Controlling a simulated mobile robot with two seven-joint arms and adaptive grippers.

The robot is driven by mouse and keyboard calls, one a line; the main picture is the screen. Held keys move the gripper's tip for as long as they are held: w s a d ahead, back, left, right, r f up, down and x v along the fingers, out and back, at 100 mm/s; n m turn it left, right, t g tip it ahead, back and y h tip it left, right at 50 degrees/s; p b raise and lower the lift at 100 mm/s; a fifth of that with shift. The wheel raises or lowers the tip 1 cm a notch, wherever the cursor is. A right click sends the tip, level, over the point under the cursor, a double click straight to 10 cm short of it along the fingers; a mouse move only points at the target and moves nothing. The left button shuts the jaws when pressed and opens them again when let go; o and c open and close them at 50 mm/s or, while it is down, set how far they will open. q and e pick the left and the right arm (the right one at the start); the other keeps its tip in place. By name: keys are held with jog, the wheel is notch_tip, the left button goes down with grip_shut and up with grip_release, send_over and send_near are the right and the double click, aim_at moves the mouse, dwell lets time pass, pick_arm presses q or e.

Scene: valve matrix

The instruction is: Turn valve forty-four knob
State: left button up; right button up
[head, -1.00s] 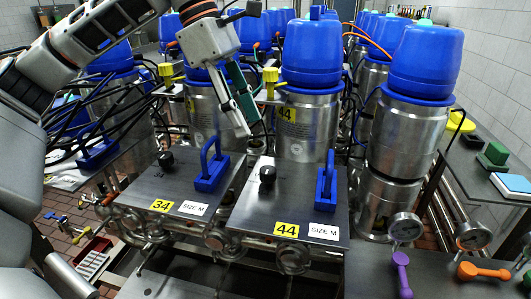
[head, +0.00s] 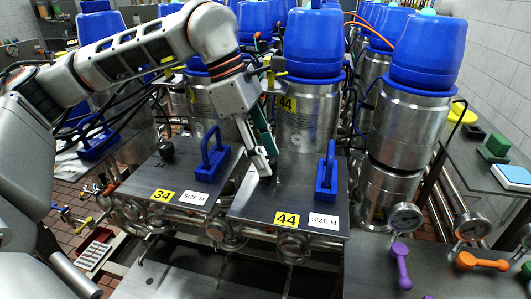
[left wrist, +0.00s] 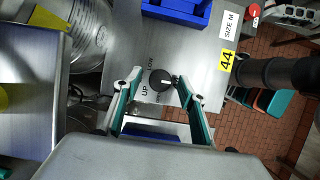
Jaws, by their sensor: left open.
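The black round knob (left wrist: 160,80) of valve 44 sits on the steel panel (head: 250,207) with the yellow 44 label (head: 287,218). It has a white pointer mark, and lettering including "UP" is printed beside it. My left gripper (left wrist: 160,91) is open, its two fingers on either side of the knob with gaps showing. I cannot tell whether the fingertips are down at the knob's height. In the head view the left gripper (head: 262,160) is over the knob and mostly hides it. My right gripper is not in view.
A blue handle (head: 327,175) stands on the 44 panel, right of the knob. The neighbouring 34 panel (head: 150,180) has its own black knob (head: 166,147) and blue handle (head: 215,150). A steel tank with a blue top (head: 312,45) rises behind the 44 panel.

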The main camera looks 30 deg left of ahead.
pick_arm(q)
jog(key=shift+f, duration=0.1)
jog(key=c, duration=1.1)
